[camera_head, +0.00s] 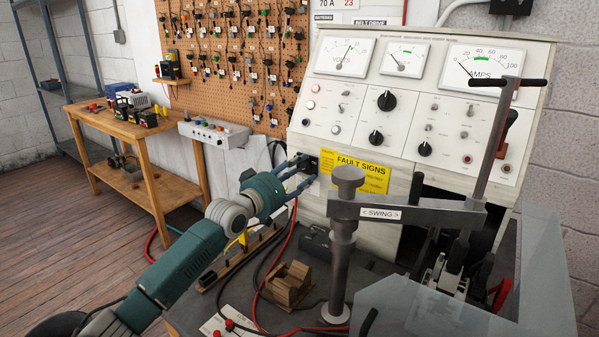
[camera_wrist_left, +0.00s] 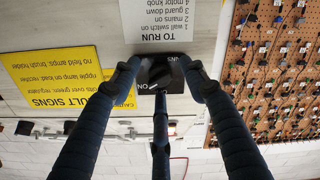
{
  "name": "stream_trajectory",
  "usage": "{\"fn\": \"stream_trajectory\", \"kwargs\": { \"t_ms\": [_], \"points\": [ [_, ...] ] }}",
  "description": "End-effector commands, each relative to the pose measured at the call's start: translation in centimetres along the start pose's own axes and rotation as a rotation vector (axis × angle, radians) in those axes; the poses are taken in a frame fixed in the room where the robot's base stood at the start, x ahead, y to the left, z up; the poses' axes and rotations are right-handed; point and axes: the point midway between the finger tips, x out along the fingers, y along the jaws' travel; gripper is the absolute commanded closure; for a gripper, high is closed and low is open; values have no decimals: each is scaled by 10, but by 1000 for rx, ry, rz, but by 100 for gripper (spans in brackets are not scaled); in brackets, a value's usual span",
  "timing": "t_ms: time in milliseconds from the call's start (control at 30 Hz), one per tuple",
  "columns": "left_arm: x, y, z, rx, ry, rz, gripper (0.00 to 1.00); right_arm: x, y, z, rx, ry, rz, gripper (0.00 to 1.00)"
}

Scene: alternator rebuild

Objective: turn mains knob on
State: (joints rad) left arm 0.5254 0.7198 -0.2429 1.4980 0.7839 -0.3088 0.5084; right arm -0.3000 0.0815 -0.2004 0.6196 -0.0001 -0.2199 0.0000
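The black mains knob (camera_head: 308,163) sits on the white test panel, left of the yellow fault-signs label. In the left wrist view the knob (camera_wrist_left: 163,71) shows between my fingers, with a "MAINS" label and "ON" lettering beside it, upside down. My left gripper (camera_head: 295,173) reaches it from the left. Its three blue fingers (camera_wrist_left: 160,78) are spread around the knob, and the tips come close to the panel. They look open; I cannot tell whether any tip touches the knob. The pointer direction of the knob is unclear. My right gripper is not in view.
A metal post with a "SWING" arm (camera_head: 400,213) stands right of my left gripper, before the panel. A yellow label (camera_wrist_left: 62,80) is beside the knob. A wooden table (camera_head: 130,128) stands at left.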

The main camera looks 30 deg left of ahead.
Motion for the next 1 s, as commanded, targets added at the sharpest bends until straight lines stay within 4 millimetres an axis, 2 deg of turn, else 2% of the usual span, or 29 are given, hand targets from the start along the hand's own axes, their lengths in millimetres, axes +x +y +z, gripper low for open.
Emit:
{"fn": "stream_trajectory", "kwargs": {
  "t_ms": [200, 333, 700, 833, 1000],
  "points": [
    [-1, 0, -1, -1, 1, 1, 56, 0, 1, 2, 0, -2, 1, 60],
    [-11, 0, 0, -2, 0, 0, 56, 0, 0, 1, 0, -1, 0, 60],
    [-85, -1, 2, 0, -3, -1, 56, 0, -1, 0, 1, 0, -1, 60],
    [-104, -1, 2, 0, -2, -1, 56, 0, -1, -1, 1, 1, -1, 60],
    [-118, -1, 0, -1, 0, 0, 56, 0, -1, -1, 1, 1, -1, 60]
  ]
}}
